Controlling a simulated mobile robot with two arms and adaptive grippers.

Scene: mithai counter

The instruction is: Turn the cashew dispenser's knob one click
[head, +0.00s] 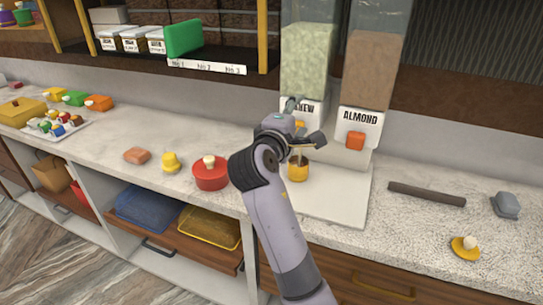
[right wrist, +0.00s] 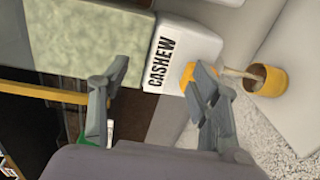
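The cashew dispenser, with pale green contents (head: 306,62), stands at the back of the counter in the head view. Its white label panel reads CASHEW in the right wrist view (right wrist: 164,60); my gripper partly hides it in the head view. The orange knob (head: 299,125) shows beside my right gripper (head: 300,122). In the right wrist view, the knob (right wrist: 187,76) is partly behind the right-hand finger; I cannot tell whether they touch. My right gripper (right wrist: 155,82) is open, its fingers wide apart with nothing between them. My left gripper is not in view.
A yellow cup (head: 298,172) stands below the cashew dispenser, a thin pale piece at its mouth. The almond dispenser (head: 372,70), with its orange knob (head: 355,141), is to the right. A red pot (head: 210,177) stands left of my arm; a dark bar (head: 427,194) lies right.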

